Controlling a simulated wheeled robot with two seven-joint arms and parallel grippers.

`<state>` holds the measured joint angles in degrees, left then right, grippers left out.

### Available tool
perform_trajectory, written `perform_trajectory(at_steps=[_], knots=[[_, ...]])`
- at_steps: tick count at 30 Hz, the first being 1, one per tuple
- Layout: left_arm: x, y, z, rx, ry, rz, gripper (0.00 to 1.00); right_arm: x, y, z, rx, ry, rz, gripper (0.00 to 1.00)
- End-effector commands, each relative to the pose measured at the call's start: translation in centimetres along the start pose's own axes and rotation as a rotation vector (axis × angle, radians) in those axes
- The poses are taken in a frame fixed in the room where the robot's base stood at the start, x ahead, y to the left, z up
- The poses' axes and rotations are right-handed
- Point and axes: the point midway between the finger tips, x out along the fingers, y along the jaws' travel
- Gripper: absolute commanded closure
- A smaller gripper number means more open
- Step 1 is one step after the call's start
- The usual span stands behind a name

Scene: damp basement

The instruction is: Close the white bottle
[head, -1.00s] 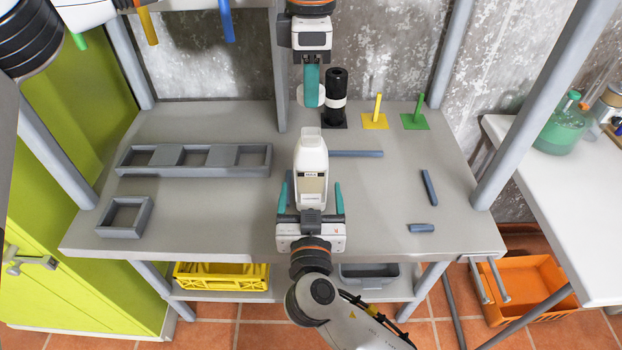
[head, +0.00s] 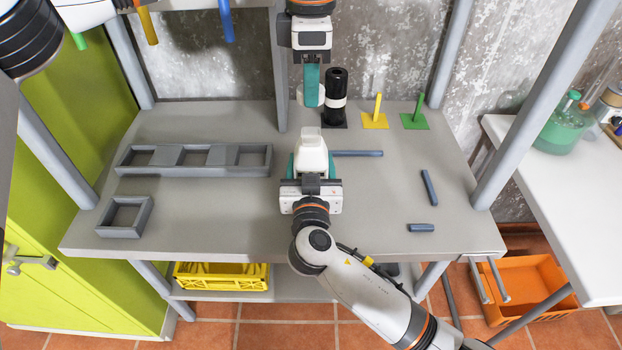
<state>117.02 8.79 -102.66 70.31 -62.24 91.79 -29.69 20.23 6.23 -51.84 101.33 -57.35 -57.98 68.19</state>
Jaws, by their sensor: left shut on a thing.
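The white bottle (head: 311,155) stands upright at the middle of the grey table, with a pale translucent top. My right gripper (head: 312,168) comes from the front, and its teal fingers are on both sides of the bottle. Whether they touch it cannot be made out. The gripper body hides the bottle's label and lower part. My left gripper (head: 311,97) points down above the back of the table, behind and above the bottle. It is shut on a white round thing (head: 300,97) that looks like a cap, partly hidden by the teal finger.
A black bottle (head: 336,88) stands just right of my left gripper. Yellow (head: 376,120) and green (head: 415,120) peg stands are at the back. Blue-grey rods (head: 429,187) lie on the right. A three-part frame (head: 195,172) and square frame (head: 125,232) lie left. Grey posts (head: 282,70) rise around.

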Motion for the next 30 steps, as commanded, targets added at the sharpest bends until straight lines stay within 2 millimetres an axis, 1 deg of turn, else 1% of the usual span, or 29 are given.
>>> perform_trajectory(at_steps=[1,8,11,14,21,22,30], knots=[[0.0,0.0,0.0,0.0,0.0,0.0,0.83,0.0,0.0,0.0,0.0,0.0,0.0,0.46],[0.0,0.0,0.0,0.0,0.0,0.0,0.83,0.0,0.0,0.0,0.0,0.0,0.0,0.84],[0.1,0.0,0.0,0.0,0.0,0.001,0.83,0.0,0.0,0.0,0.0,0.0,0.0,0.85],[1.0,0.0,0.0,0.001,-0.001,0.002,0.83,0.0,0.0,0.0,0.0,0.0,0.0,0.85],[4.5,0.1,0.0,0.001,-0.001,0.003,0.83,0.0,0.0,0.0,0.0,0.0,0.0,0.85],[4.7,0.0,0.0,0.001,-0.001,0.001,0.83,0.0,0.0,0.0,0.0,0.0,0.0,0.85],[4.9,0.0,-0.1,0.0,-0.001,-0.001,0.83,0.0,0.0,0.0,0.0,0.0,0.0,0.85]])
